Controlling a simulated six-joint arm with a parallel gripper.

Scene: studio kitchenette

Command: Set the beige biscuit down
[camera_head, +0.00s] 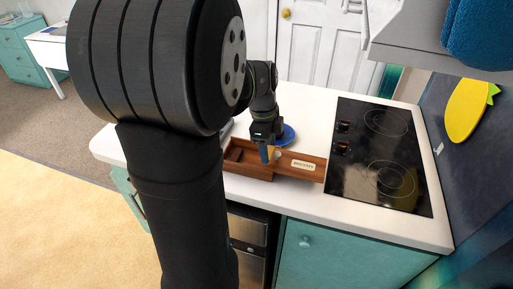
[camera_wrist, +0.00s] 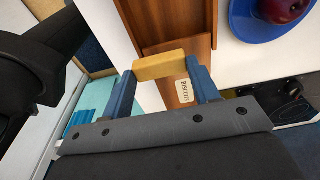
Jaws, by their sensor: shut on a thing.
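The beige biscuit (camera_wrist: 160,66) is a small yellowish block between the two blue fingers of my gripper (camera_wrist: 165,80) in the wrist view. My gripper is shut on it. In the head view my gripper (camera_head: 270,154) points down over a brown wooden box (camera_head: 262,172) on the white counter, and a bit of the biscuit shows beside a finger. The box also shows beneath the biscuit in the wrist view (camera_wrist: 185,25). A pale label (camera_head: 303,165) reading "BISCUITS" lies on the right part of the box. Whether the biscuit touches the box is unclear.
A blue plate (camera_head: 288,135) stands behind the box; in the wrist view it holds a dark red fruit (camera_wrist: 284,8). A black cooktop (camera_head: 380,155) lies right of the box. My arm hides the counter's left part. Bare white counter (camera_head: 310,105) shows behind the plate.

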